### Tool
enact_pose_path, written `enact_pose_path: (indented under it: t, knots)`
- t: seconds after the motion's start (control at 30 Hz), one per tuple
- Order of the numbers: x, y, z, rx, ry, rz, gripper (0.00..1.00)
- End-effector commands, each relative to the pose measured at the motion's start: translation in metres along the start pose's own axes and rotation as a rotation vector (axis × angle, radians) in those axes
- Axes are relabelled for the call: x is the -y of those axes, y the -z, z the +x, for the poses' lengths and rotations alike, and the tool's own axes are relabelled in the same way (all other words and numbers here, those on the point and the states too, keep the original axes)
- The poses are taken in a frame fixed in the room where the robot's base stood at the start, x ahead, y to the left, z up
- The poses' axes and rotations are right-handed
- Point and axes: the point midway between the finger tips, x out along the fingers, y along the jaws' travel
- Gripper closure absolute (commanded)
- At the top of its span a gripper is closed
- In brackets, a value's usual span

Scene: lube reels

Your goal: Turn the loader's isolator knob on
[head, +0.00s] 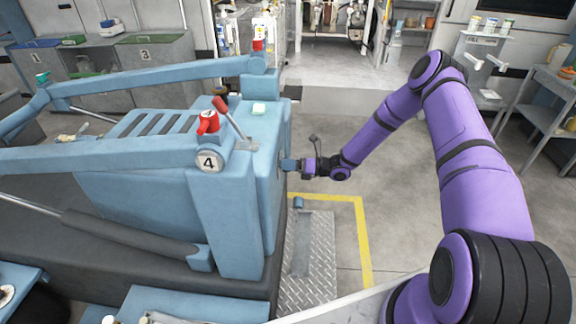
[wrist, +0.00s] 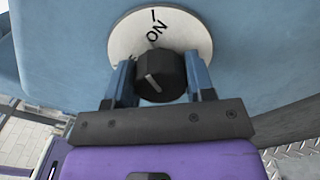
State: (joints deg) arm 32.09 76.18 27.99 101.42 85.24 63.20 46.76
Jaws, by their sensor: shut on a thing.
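The isolator knob (wrist: 160,76) is black with a white line on its face. It sits on a round pale plate (wrist: 198,36) marked "ON" with a short stroke, on the loader's blue side. My gripper (wrist: 160,82) has its blue fingers on either side of the knob, shut on it. The white line is tilted, at the knob's lower left face, and not clearly in line with the "ON" mark. In the head view my gripper (head: 291,165) reaches the right side of the blue loader (head: 235,205), and the knob is hidden there.
A red-handled lever (head: 229,113), a red part (head: 208,122) and a "4" disc (head: 209,160) are on the loader's top and front. A tread plate (head: 312,260) and yellow floor line lie below. A shelf cart (head: 550,105) stands right; the floor between is clear.

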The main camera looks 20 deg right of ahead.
Motion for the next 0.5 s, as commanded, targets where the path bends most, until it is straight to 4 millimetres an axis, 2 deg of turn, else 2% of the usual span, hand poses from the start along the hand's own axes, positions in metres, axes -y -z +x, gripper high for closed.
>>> enact_pose_path:
  t: [0.2, 0.5]
  knots:
    - [0.0009, -0.0003, -0.0007, 0.0, 0.002, 0.162, 0.74]
    - [0.0012, -0.0003, -0.0009, 0.0, 0.002, 0.304, 0.74]
